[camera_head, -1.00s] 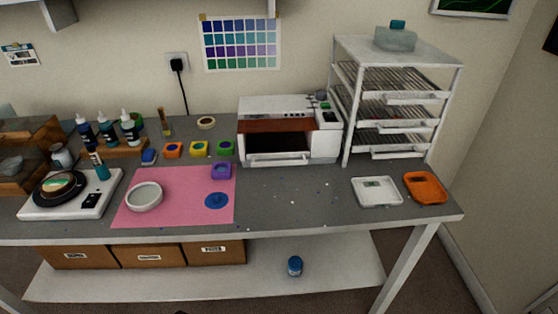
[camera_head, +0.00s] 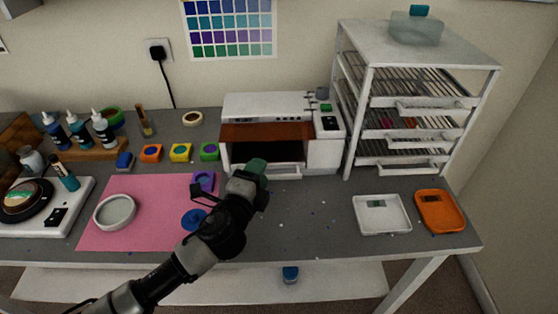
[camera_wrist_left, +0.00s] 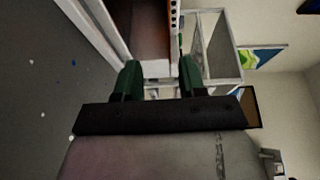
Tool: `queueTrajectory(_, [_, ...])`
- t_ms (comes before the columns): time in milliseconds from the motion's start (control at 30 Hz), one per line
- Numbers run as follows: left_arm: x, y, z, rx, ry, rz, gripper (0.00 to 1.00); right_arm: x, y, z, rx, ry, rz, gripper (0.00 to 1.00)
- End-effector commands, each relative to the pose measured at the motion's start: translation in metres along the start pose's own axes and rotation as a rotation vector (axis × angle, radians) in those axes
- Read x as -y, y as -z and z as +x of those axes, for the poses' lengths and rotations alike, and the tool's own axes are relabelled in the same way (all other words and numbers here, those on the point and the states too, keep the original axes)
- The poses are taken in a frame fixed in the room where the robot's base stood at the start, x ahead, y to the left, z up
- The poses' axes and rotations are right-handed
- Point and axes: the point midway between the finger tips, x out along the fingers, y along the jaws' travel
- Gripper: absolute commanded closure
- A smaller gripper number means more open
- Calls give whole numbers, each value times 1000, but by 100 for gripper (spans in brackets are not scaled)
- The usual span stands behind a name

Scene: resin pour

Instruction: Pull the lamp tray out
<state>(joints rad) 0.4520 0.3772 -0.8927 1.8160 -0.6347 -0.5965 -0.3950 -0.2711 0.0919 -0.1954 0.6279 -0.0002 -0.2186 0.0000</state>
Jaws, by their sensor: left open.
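The curing lamp (camera_head: 325,154) is a white box with a brown-orange window (camera_head: 265,132) and a dark opening below it. The white lamp tray (camera_head: 284,172) shows at the bottom of the opening, its left part hidden behind my gripper. My left gripper (camera_head: 257,172), with green fingers, is in front of the lamp near the tray's front. In the left wrist view my left gripper (camera_wrist_left: 160,76) is open, with the lamp's brown window (camera_wrist_left: 152,25) beyond the fingers. I cannot tell whether the fingers touch the tray. My right gripper is out of view.
A wire rack (camera_head: 410,115) stands right of the lamp. A white tray (camera_head: 382,226) and an orange tray (camera_head: 440,211) lie in front of it. A pink mat (camera_head: 140,238) with a white ring dish (camera_head: 115,211) is at left. The counter before the lamp is mostly clear.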

Motion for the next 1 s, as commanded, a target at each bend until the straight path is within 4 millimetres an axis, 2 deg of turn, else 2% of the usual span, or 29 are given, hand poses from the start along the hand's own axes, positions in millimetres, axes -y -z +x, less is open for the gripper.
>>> queueTrajectory(67, [-4,1,1,-6,1,12,60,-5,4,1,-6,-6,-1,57])
queueTrajectory(167, [-15,0,1,-5,0,11,60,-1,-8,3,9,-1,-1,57])
queueTrajectory(333, [-49,0,1,-4,-2,9,60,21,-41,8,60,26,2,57])
queueTrajectory(400, [-65,0,1,-4,-3,9,60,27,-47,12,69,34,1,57])
queueTrajectory(500, [-87,0,0,-4,-2,9,60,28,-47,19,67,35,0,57])
queueTrajectory(567, [-78,0,16,-4,5,10,60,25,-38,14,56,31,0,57])
queueTrajectory(733, [-79,0,47,-4,3,9,60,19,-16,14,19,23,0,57])
queueTrajectory(1000, [-80,0,73,-4,2,8,60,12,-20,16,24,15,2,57])
